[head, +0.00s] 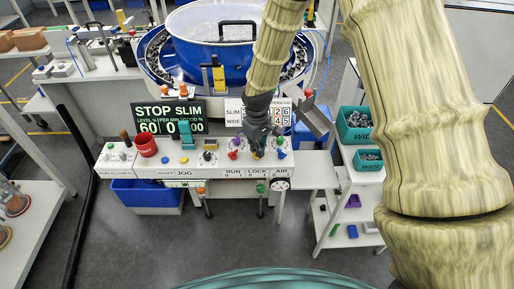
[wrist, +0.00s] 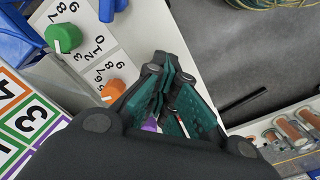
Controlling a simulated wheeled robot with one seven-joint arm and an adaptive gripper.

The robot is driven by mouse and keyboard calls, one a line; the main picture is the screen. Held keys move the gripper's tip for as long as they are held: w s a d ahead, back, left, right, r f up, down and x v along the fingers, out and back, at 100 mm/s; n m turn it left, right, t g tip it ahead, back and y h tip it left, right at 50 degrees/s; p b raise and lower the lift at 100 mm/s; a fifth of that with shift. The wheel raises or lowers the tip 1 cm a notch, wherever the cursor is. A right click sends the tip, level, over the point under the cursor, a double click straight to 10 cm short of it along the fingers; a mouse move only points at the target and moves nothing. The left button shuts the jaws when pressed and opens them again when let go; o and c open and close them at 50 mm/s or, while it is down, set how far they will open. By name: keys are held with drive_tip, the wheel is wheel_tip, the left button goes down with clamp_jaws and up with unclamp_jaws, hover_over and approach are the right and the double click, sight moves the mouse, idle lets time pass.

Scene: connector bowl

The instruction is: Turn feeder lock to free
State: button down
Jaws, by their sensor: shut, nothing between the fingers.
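The white control panel (head: 217,172) of the feeder stands in the middle of the head view, with the words RUN, LOCK and AIR on its front edge. My gripper (head: 257,150) points down at the panel above the word LOCK. A small yellow part (head: 259,154) shows right at its fingertips; I cannot tell whether they touch. The gripper hides most of the lock control, so its setting cannot be read. In the wrist view my gripper (wrist: 172,75) is shut and empty, with a purple part (wrist: 150,124) partly hidden behind the fingers.
Red-purple (head: 235,146) and blue-green (head: 280,146) controls flank my gripper. The wrist view shows a green knob (wrist: 63,38) and an orange knob (wrist: 112,91) beside number scales. A blue bowl feeder (head: 215,58) stands behind; teal bins (head: 355,125) sit right.

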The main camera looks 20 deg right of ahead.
drive_tip(key=shift+w+d+r+n, duration=0.1)
drive_tip(key=shift+n, duration=0.2)
idle(0.4)
